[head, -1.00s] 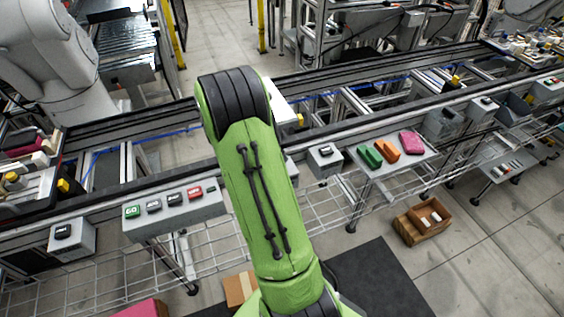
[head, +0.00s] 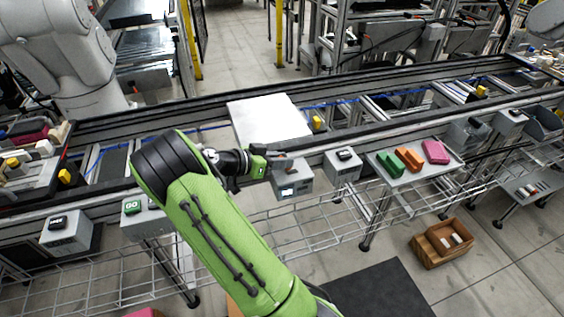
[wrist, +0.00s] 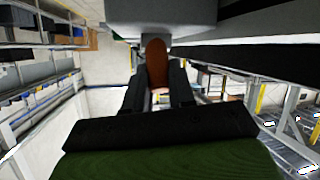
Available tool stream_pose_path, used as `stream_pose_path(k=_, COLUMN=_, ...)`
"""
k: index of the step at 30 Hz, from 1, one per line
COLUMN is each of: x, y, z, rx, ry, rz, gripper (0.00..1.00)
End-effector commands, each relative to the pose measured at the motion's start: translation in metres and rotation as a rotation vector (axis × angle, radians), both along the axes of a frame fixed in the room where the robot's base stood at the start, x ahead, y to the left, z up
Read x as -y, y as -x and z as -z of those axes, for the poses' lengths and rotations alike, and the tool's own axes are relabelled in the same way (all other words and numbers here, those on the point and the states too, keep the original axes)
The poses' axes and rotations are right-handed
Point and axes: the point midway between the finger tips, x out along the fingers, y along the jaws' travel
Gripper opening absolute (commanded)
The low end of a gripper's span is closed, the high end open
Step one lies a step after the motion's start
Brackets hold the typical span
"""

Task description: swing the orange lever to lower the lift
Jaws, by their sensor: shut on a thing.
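The orange lever (wrist: 157,66) looks brownish-orange in the wrist view. It stands between the two dark fingers of my gripper (wrist: 159,88), which is shut on it. In the head view my gripper (head: 278,160) reaches right from my green arm, at a grey box (head: 292,183) with a small lit display on the conveyor's near side. The lever is mostly hidden there by the gripper. A flat silver plate (head: 268,117) lies across the conveyor just behind the box; it may be the lift's top, and I cannot tell its height.
A grey box with a black button (head: 343,163) stands just right of the gripper. A tray (head: 391,171) beyond it holds green, orange and pink blocks. A green GO button (head: 132,207) is at left. A wooden crate (head: 430,255) stands on the floor at right.

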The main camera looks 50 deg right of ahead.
Motion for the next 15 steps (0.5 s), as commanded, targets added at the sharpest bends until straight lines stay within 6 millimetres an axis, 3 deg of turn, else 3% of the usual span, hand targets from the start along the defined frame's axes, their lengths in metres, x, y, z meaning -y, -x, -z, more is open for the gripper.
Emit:
stream_pose_path(k=13, x=-0.0009, y=-0.0004, z=0.0017, rx=-0.008, ry=0.005, rz=-0.002, gripper=0.00)
stream_pose_path(k=14, x=-0.0009, y=-0.0004, z=0.0017, rx=-0.008, ry=0.005, rz=-0.002, gripper=0.27)
stream_pose_path(k=15, x=-0.0009, y=-0.0003, z=0.0019, rx=-0.009, ry=0.004, rz=-0.002, gripper=0.33)
